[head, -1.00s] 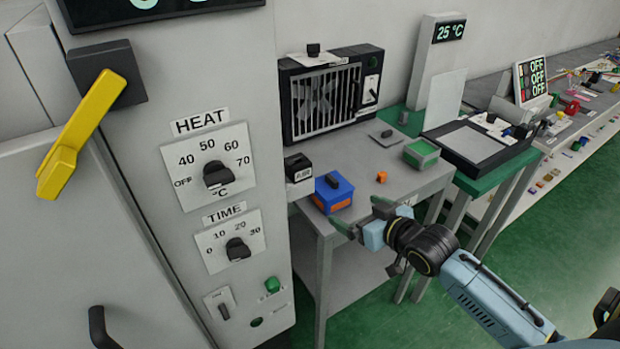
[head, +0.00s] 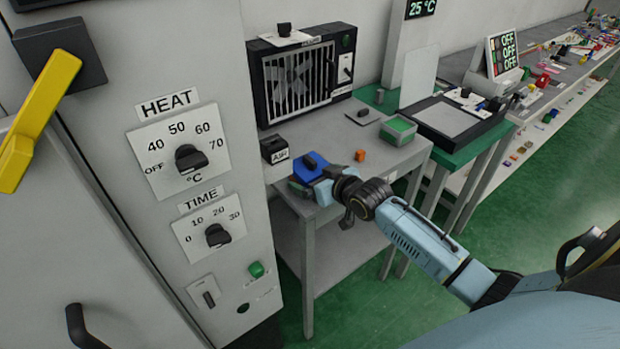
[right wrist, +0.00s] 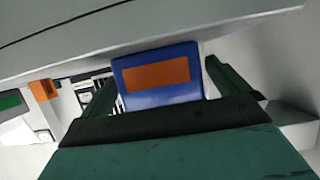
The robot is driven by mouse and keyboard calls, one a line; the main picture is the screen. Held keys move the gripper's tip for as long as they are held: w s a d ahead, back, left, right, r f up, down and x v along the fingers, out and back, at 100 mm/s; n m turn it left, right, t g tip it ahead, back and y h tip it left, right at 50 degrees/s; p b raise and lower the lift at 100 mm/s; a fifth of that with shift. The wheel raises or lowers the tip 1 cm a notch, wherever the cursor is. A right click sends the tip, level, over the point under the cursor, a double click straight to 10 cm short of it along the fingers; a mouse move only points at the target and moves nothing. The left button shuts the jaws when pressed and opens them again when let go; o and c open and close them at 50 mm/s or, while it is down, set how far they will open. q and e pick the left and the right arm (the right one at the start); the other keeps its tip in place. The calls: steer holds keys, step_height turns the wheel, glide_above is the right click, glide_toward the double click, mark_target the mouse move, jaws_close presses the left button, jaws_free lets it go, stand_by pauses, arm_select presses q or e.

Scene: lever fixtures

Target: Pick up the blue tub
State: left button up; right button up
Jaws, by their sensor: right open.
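My left gripper is not in view.
A small black box marked ASH (head: 275,150) stands just left of the tub. An orange cube (head: 360,155) and a green-topped container (head: 398,130) are to the right. A black fan unit (head: 300,80) stands behind. The tall heater cabinet (head: 120,215) is close on the left.

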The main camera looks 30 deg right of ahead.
steer(key=shift+x, duration=1.4)
steer(key=shift+s, duration=0.1)
steer(key=shift+c, duration=0.3)
steer(key=c, duration=1.2)
steer(key=shift+c, duration=0.5)
steer(key=shift+r, duration=0.15)
